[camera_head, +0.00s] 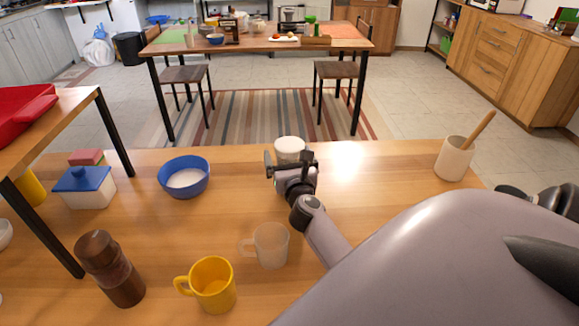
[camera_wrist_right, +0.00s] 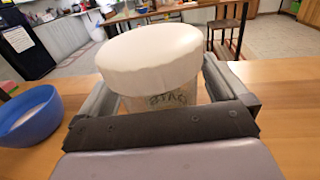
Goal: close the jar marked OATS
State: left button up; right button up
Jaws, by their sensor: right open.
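The jar marked OATS (camera_wrist_right: 163,102) stands near the far edge of the wooden table, with its lettering partly visible and looking reversed in the right wrist view. Its wide white lid (camera_wrist_right: 150,58) sits on top; I cannot tell whether it is fully seated. In the head view the white lid (camera_head: 289,144) shows just behind my right gripper (camera_head: 290,162). The right gripper is open, with one finger on each side of the jar below the lid. The jar's lower body is hidden by the gripper. My left gripper is not in view.
A blue bowl (camera_head: 184,177) with white contents stands left of the jar. A clear mug (camera_head: 271,246), yellow mug (camera_head: 213,285) and brown grinder (camera_head: 110,270) are nearer. A blue-lidded white container (camera_head: 84,187) is at left. A utensil crock (camera_head: 453,159) stands right.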

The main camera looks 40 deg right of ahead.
aim_at(288, 140)
dwell(0.3)
jog(key=c, duration=1.3)
jog(key=shift+r+p, duration=0.65)
jog(key=shift+r, duration=0.25)
notch_tip(288, 140, up, 7)
jog(key=p, duration=0.4)
jog(key=shift+f, duration=0.1)
notch_tip(288, 140, up, 12)
jog(key=shift+f, duration=0.25)
